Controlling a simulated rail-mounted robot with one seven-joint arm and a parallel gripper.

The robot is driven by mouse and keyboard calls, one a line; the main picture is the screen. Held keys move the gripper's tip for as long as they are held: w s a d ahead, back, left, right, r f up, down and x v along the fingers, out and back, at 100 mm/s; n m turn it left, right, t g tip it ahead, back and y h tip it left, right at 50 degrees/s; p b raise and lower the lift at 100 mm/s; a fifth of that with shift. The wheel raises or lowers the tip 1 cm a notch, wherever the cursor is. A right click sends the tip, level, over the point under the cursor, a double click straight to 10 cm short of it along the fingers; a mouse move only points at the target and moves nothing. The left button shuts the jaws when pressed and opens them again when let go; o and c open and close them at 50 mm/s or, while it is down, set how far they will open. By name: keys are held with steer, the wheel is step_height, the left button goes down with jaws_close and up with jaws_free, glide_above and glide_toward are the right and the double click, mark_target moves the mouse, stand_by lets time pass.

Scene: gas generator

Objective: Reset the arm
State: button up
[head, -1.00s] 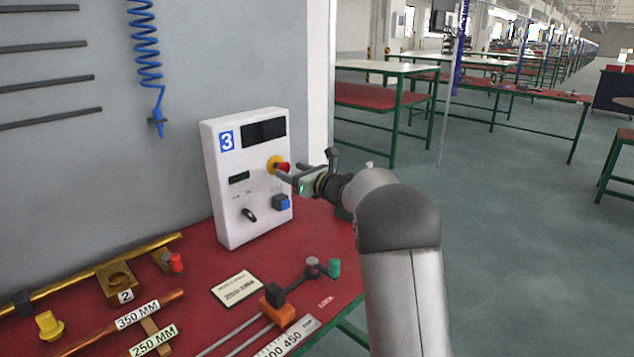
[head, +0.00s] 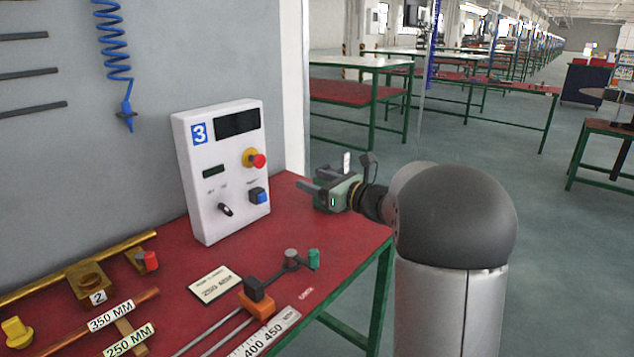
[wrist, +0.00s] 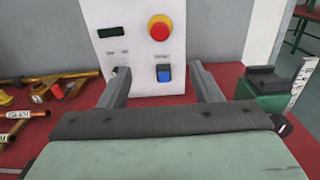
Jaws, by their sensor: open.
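My gripper (head: 308,188) is to the right of the white control box and apart from it, above the right part of the red table. In the wrist view its two fingers (wrist: 160,86) are spread, with nothing between them. The control box (head: 190,165) stands upright on the table, marked with a blue 3. It has a red emergency knob on a yellow ring (head: 257,160), a blue button (head: 259,196), a black rotary switch (head: 225,210) and a dark display (head: 237,123). The knob and blue button also show ahead of the fingers in the wrist view.
The red table (head: 180,265) carries a brass pipe assembly (head: 85,268), copper rods with length labels, a label card (head: 213,286) and an orange-block fixture (head: 257,304). A blue coiled hose (head: 115,60) hangs on the wall. A green block (wrist: 265,95) lies right of the fingers.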

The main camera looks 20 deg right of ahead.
stand_by(0.3)
steer(key=s+a+f+n+g+p, duration=0.3)
steer(key=s+a+n+g, duration=0.3)
steer(key=s+a+n, duration=0.3)
steer(key=s+a+f+n+g+p, duration=0.2)
steer(key=s+a+n+g, duration=0.5)
steer(key=s, duration=0.5)
steer(key=s+d+f+n+g+h+p, duration=0.1)
steer(key=s+d+f+n+h+p, duration=0.1)
steer(key=s+n+h, duration=0.2)
steer(key=s+d+f+n+g+h+p, duration=0.1)
steer(key=s+n+h, duration=0.4)
steer(key=s+n, duration=0.5)
steer(key=s+d+f+p, duration=0.1)
steer(key=s, duration=0.2)
steer(key=shift+d+f, duration=0.3)
steer(key=shift+w, duration=0.1)
